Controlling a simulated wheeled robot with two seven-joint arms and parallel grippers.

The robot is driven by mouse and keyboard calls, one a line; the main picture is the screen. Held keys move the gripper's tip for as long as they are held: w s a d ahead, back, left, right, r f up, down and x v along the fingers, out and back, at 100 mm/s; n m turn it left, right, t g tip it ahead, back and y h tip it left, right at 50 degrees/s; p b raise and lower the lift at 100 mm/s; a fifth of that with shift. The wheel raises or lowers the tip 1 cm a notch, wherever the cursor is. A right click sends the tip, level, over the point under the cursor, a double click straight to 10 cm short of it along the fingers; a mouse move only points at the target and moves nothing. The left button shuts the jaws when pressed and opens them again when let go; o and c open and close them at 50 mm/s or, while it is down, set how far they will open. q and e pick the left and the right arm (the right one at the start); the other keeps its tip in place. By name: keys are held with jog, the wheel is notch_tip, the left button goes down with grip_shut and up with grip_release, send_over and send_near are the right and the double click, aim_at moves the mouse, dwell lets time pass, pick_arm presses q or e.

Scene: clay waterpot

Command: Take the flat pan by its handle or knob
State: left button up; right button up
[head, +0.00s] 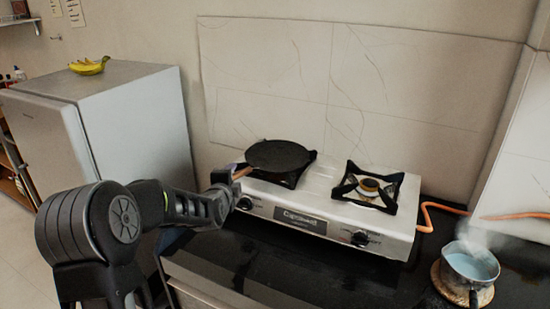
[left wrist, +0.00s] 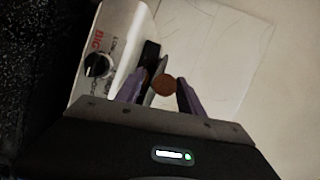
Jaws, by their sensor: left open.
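The dark flat pan (head: 278,155) sits on the left burner of the stove. Its brown handle (head: 243,172) points left towards my left gripper (head: 234,174). In the left wrist view, the round brown handle end (left wrist: 163,85) shows between the two purple fingers of the left gripper (left wrist: 160,80). The fingers are open, one on each side of the handle end, with gaps showing. How deep the handle sits between them is hard to tell. My right gripper is not in view.
The white stove (head: 310,205) stands on a black counter (head: 270,270), its right burner (head: 368,188) without a pan. A steaming pot (head: 470,268) stands at the right on a round wooden board. An orange hose (head: 430,207) runs right. A fridge (head: 140,120) with bananas (head: 88,66) stands left.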

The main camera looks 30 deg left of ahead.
pick_arm(q)
jog(key=shift+c, duration=0.6)
grip_shut()
dwell(0.6)
jog(key=shift+w+r, duration=0.15)
jog(key=shift+r, duration=0.1)
